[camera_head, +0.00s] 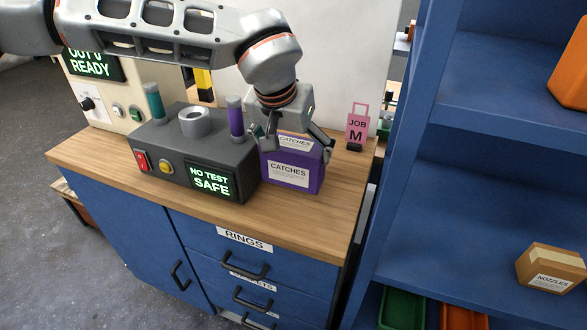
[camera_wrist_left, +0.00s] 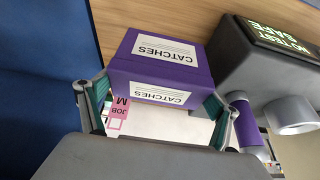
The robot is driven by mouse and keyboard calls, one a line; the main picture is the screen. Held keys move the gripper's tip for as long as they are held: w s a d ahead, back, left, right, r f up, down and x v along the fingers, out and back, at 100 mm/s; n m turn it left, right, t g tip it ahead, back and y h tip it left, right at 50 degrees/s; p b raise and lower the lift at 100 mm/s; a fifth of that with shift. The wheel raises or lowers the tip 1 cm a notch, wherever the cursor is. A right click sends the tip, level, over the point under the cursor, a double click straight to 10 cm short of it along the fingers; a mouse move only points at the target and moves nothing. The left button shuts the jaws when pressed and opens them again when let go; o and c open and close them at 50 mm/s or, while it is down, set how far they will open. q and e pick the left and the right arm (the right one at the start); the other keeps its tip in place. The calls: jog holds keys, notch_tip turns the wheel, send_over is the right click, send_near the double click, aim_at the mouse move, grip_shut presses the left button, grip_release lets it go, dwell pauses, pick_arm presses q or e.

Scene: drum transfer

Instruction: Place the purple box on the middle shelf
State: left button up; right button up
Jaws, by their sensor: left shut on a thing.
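The purple box (camera_head: 310,181) has white labels reading CATCHES. It stands upright on the wooden counter beside the dark test unit. My left gripper (camera_head: 291,143) reaches down to it from above, its fingers at the box's sides. In the left wrist view the box (camera_wrist_left: 168,62) sits between the two fingertips (camera_wrist_left: 155,98), and the gripper is shut on it. The blue shelf unit stands at the right, and its middle shelf (camera_head: 470,220) shows with a cardboard box on it. My right gripper is out of view.
The dark test unit (camera_head: 170,155) with a NO TEST SAFE display is close on the box's left. A pink JOB M tag (camera_head: 357,124) stands behind it. A NOZZLES box (camera_head: 548,268) is at the middle shelf's right. The shelf's left part is clear.

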aim_at(294, 169)
pick_arm(q)
jog(key=shift+f, duration=2.55)
jog(key=shift+f, duration=0.2)
jog(key=o, duration=1.3)
